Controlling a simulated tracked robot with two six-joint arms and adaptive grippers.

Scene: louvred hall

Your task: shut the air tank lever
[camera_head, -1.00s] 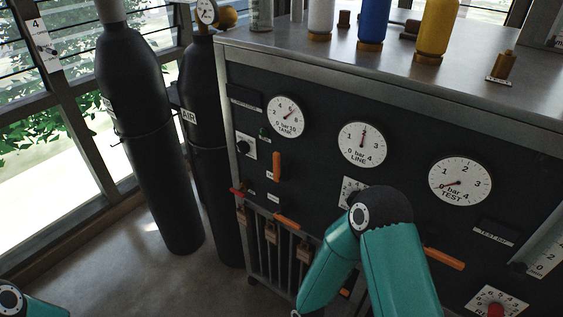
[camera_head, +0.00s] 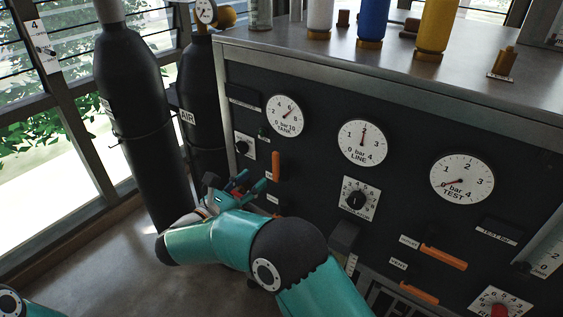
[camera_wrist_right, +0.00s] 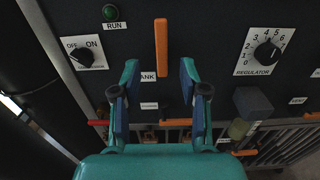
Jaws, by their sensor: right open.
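The orange tank lever (camera_head: 276,166) stands upright on the dark panel below the TANK gauge (camera_head: 285,115). In the right wrist view the lever (camera_wrist_right: 161,45) is also vertical, with a partly covered label (camera_wrist_right: 148,76) at its lower end. My right gripper (camera_head: 252,181) is at the panel, just left of and below the lever in the head view. In the right wrist view the gripper (camera_wrist_right: 159,70) is open, and the lever shows between its two fingers. I see no contact. Only part of my left arm shows, at the bottom left corner; its gripper is out of frame.
A regulator knob (camera_head: 356,201) sits right of the lever, and an OFF/ON switch (camera_wrist_right: 84,55) left of it. An orange horizontal lever (camera_wrist_right: 176,122) and a red handle (camera_wrist_right: 98,122) lie below. Black cylinders (camera_head: 135,100) stand left of the cabinet.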

